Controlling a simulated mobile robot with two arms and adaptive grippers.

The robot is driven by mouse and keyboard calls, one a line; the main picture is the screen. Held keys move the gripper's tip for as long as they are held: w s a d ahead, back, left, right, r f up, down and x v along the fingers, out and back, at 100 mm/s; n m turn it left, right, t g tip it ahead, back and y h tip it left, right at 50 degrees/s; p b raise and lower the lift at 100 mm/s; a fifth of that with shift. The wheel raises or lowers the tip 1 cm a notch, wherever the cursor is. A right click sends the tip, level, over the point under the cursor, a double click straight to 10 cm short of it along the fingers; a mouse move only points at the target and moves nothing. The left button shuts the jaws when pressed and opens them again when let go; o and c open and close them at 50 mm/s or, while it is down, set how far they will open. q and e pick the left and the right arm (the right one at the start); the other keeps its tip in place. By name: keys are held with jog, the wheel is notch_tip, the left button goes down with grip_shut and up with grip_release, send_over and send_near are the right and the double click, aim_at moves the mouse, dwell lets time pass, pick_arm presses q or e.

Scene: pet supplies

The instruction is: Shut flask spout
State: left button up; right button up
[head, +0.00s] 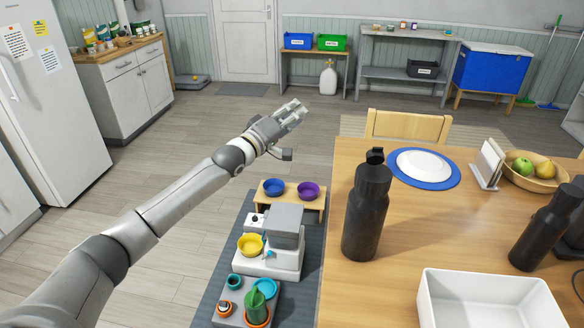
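A tall dark flask (366,214) stands upright on the wooden table near its left edge. Its small spout cap (375,155) on top appears raised. My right gripper is out of view.
A white bin (490,302) sits at the table's front. A chair (408,126) stands at the far edge. Pet bowls and a feeder (270,262) lie left of the table.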

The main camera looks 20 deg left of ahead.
pick_arm(q)
notch_tip(320, 180, down, 14)
jog(key=s+n+g, duration=0.2)
jog(key=n+g, duration=0.3)
jog(key=n, duration=0.3)
jog(key=shift+s+d+f+b, duration=0.25)
jog(key=shift+d+b, duration=0.1)
jog(key=shift+d, duration=0.1)
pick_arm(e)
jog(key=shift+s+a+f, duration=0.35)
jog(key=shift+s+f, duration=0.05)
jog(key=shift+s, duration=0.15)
